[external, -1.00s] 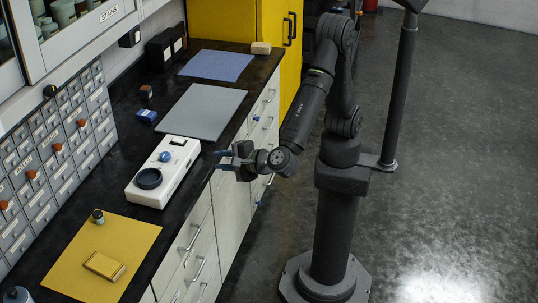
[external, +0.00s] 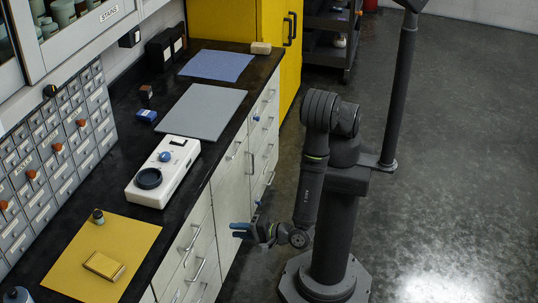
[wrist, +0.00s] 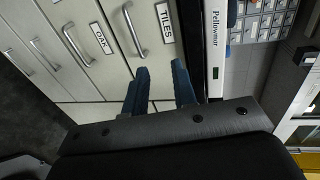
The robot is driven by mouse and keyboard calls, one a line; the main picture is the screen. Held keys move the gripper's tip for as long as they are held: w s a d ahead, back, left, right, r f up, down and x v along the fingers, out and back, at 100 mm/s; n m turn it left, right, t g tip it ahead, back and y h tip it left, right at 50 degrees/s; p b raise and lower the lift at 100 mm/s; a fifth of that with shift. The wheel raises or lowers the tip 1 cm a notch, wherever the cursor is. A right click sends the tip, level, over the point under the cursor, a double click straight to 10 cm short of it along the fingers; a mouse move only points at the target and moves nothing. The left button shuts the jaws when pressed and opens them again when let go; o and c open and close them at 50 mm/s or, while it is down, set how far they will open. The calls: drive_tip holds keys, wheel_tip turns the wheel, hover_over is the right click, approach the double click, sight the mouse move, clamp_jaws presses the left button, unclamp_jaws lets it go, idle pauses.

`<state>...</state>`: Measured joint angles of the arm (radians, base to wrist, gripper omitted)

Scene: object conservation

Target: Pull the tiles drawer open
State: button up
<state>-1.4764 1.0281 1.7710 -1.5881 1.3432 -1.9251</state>
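The tiles drawer shows in the wrist view as a pale front with a label reading TILES (wrist: 165,22). Its curved metal handle (wrist: 134,30) is beside the label. The drawer looks shut. My gripper (wrist: 161,78) is open and empty, its two blue fingers pointing toward the cabinet fronts. The handle lies beyond the fingertips, apart from them. In the external view my gripper (external: 240,231) hangs in the aisle just off the drawer fronts, below the counter top. The drawer labels are too small to read there.
The OAK drawer (wrist: 98,38) adjoins the tiles drawer. The floor on the right is clear.

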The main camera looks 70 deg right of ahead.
approach(194, 238)
drive_tip(key=x, duration=1)
drive_tip(key=shift+w+d+f, duration=0.1)
drive_tip(key=shift+w+f, duration=0.05)
drive_tip(key=shift+f, duration=0.1)
clamp_jaws()
